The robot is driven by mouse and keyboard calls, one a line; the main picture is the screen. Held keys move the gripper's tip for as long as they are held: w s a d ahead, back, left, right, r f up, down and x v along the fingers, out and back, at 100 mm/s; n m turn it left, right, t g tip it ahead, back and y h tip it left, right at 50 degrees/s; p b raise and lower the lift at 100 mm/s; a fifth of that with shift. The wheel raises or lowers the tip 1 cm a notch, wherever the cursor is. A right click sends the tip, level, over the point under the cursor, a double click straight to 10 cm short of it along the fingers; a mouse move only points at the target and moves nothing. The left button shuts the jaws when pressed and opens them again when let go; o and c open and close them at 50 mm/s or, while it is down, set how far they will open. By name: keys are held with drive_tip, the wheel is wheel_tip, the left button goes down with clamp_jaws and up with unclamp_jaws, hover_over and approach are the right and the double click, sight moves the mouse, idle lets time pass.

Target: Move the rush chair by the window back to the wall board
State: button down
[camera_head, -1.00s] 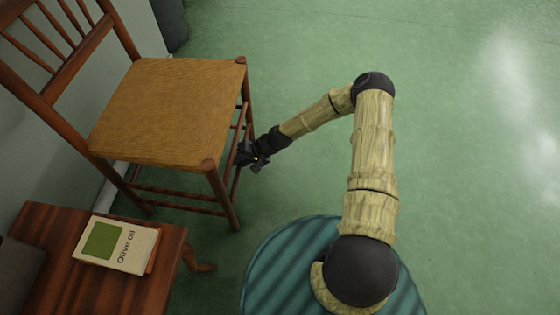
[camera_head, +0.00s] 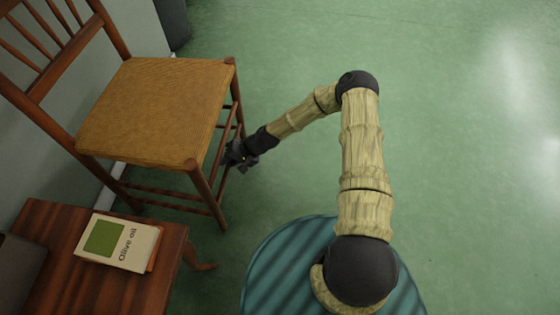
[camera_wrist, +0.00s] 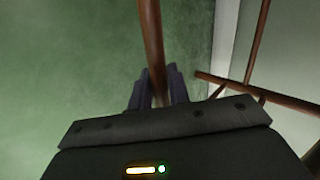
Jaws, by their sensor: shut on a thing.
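The rush chair (camera_head: 160,108) stands upright at the upper left in the head view. It has a woven tan seat, dark reddish-brown legs and a spindle back on the wall side. My gripper (camera_head: 228,157) is at the chair's near right side, below seat height. In the wrist view my gripper (camera_wrist: 158,90) has its two dark fingers on either side of a brown chair rod (camera_wrist: 152,40) and is shut on it. Whether that rod is a leg or a rung is hard to tell. The wall board is not clearly identifiable.
A small brown table (camera_head: 95,285) stands close in front of the chair, with an olive oil book (camera_head: 118,243) on it. A dark grey object (camera_head: 173,22) stands by the wall behind the chair. The green floor (camera_head: 450,130) to the right is clear.

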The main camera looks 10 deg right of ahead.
drive_tip(key=shift+w+d+r, duration=0.15)
drive_tip(key=shift+w+d, duration=0.1)
drive_tip(key=shift+d, duration=0.05)
drive_tip(key=shift+w+a, duration=0.15)
drive_tip(key=shift+a, duration=1.85)
drive_tip(key=c, duration=0.8)
unclamp_jaws()
drive_tip(key=shift+d, duration=0.1)
drive_tip(key=shift+w+d, duration=0.1)
drive_tip(key=shift+d, duration=0.05)
drive_tip(key=s+d+r+p, duration=0.2)
drive_tip(key=d+r+p, duration=0.1)
drive_tip(key=d, duration=0.8)
drive_tip(key=shift+s+d+p, duration=0.15)
drive_tip(key=shift+d+p, duration=0.25)
drive_tip(key=shift+p, duration=0.4)
